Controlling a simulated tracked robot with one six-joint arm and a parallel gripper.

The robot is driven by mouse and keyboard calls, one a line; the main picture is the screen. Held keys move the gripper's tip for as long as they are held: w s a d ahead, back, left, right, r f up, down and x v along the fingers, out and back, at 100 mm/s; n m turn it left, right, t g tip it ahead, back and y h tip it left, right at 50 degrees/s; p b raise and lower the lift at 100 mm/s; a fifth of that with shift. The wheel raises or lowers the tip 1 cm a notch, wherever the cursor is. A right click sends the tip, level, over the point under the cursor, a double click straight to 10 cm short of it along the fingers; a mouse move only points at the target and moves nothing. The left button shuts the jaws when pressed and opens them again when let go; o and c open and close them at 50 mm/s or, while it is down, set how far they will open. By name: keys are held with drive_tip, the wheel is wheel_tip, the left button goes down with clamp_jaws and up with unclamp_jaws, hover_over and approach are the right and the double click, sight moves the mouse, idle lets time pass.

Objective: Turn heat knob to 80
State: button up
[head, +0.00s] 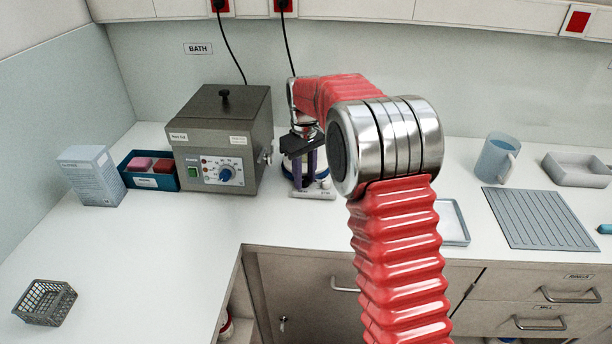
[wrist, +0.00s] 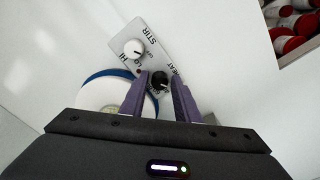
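The black heat knob (wrist: 160,79) sits on the light control panel (wrist: 148,42) of a stirring hotplate, beside the printed word HEAT. The purple fingers of my gripper (wrist: 159,84) point at it, one on each side, with a small gap visible around the knob. I cannot tell whether the tips reach down to its sides. The dial numbers near it are mostly hidden or too small to read. A white stir knob (wrist: 134,48) is up and left. In the head view my gripper (head: 305,174) points down over the hotplate (head: 312,193), and the knobs are hidden.
A grey bath unit (head: 223,125) stands close to the left of the hotplate. A blue bin (head: 150,181) and a carton (head: 92,176) are further left, with a wire basket (head: 46,301) in front. A blue jug (head: 497,158) and ribbed mat (head: 541,217) lie right.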

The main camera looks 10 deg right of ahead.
clamp_jaws()
drive_tip(key=shift+d, duration=0.2)
drive_tip(key=shift+a, duration=0.1)
